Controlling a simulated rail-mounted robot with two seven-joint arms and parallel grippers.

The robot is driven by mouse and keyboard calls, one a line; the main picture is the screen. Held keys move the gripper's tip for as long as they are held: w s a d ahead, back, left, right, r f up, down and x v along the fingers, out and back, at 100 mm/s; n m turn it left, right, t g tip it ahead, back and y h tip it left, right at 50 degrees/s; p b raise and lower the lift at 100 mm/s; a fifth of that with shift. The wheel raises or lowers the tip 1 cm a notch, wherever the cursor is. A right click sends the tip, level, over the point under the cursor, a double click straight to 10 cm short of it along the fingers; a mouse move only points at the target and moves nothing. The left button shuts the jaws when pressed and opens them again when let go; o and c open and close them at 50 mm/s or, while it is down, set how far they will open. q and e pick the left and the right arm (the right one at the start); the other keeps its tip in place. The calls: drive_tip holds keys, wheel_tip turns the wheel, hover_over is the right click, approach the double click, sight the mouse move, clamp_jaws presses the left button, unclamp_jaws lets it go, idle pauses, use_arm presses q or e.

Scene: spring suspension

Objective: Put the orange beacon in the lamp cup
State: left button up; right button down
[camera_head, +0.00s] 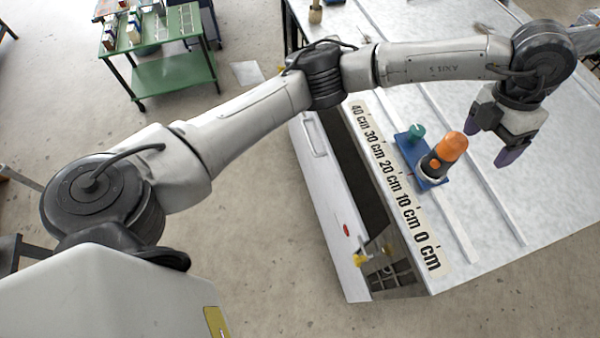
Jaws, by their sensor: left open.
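The orange beacon (452,146) has a domed top and stands slightly tilted in the picture. It is at the top of a dark cup-like holder (436,162), which looks like the lamp cup. How deep it sits in the cup is hidden from this angle. The holder stands on a blue base plate (402,142), with a teal knob-like piece (416,131) at the plate's other end. My left gripper (490,139) is open and empty, to the right of the beacon and apart from it, fingers pointing down. My right gripper is not in view.
The base plate is on a light workbench (540,190) beside a printed centimetre scale (397,187). Long raised strips cross the bench top. An open drawer (327,200) juts out at the bench's left side. A green cart (170,72) stands at the upper left.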

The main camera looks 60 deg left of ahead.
use_arm(q)
drive_tip(key=s+d+f+g+h, duration=0.1)
drive_tip(key=s+d+h, duration=0.3)
drive_tip(key=d+h, duration=0.35)
drive_tip(key=s+d+f+h, duration=0.2)
drive_tip(key=s+d+h, duration=0.2)
drive_tip(key=d+h, duration=0.3)
drive_tip(key=a+f+n+t+y, duration=0.1)
drive_tip(key=a+n+t+y, duration=0.25)
drive_tip(key=n+t, duration=0.8)
drive_tip(key=a+n+t+y, duration=0.2)
drive_tip(key=a+n+t, duration=0.3)
drive_tip(key=n+t, duration=0.6)
drive_tip(key=s+a+f+n+g+y, duration=0.55)
drive_tip(key=a+f+n+y, duration=0.5)
drive_tip(key=f, duration=0.35)
drive_tip(key=s+a+f+n+g, duration=0.1)
drive_tip(key=s+f+g, duration=0.5)
drive_tip(key=s, duration=0.6)
drive_tip(key=s+a+f+n+g, duration=0.2)
drive_tip(key=s+f+g, duration=0.4)
drive_tip(key=s, duration=0.6)
drive_tip(key=shift+s+a+f+y, duration=0.25)
drive_tip(key=shift+a+f+y, duration=0.2)
drive_tip(key=shift+a+f, duration=0.1)
